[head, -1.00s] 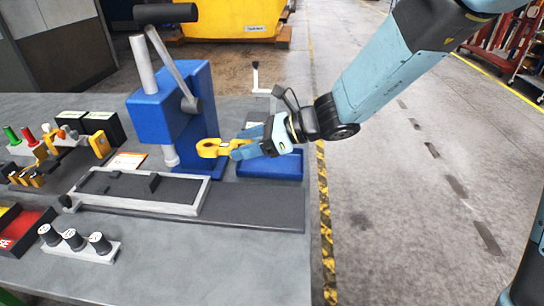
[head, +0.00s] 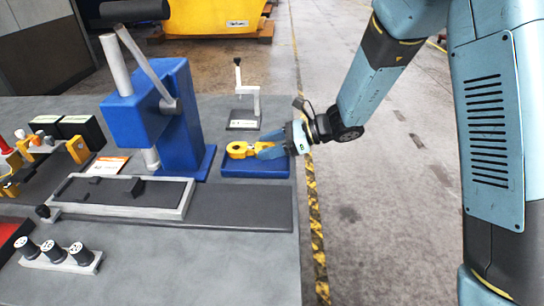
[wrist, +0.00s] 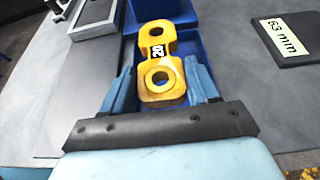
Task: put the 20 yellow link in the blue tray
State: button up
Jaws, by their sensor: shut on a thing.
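The yellow link (head: 240,149) has a ring at each end, and in the wrist view the link (wrist: 162,76) shows a label reading 20. My gripper (head: 266,152) is shut on its near end, with one finger on each side in the wrist view (wrist: 162,88). The blue tray (head: 256,171) is at the right edge of the bench, right of the blue press. The link is over the tray in both views; I cannot tell whether it touches the tray floor. The blue tray (wrist: 205,50) shows around and under the link in the wrist view.
The blue press (head: 150,115) stands left of the tray. A small stand with a lever (head: 243,118) is behind it. A dark plate labelled 63 mm (wrist: 288,38) is on the right in the wrist view. Grey channel fixture (head: 120,195) and several black cylinders (head: 55,252) lie left.

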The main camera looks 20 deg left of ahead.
aim_at(273, 164)
jog(key=shift+w+d+f, duration=0.25)
jog(key=shift+w+f, duration=0.35)
jog(key=shift+f, duration=1.7)
jog(key=o, duration=1.2)
jog(key=shift+o, duration=0.2)
jog(key=shift+d, duration=0.15)
jog(key=v, duration=1.2)
jog(key=s+d+r+n+t+h, duration=0.3)
jog(key=s+d+r, duration=0.3)
jog(key=d, duration=0.5)
jog(key=s+d+r+n+t+h, duration=0.3)
jog(key=s+d+r+n+h, duration=0.2)
jog(key=d, duration=0.6)
jog(key=s+d+r+n+t+h, duration=0.3)
jog(key=s+d+r+n+h, duration=0.2)
jog(key=d+r, duration=0.4)
jog(key=s+d+n, duration=0.1)
jog(key=s+d, duration=0.1)
jog(key=d, duration=0.1)
jog(key=shift+t, duration=0.4)
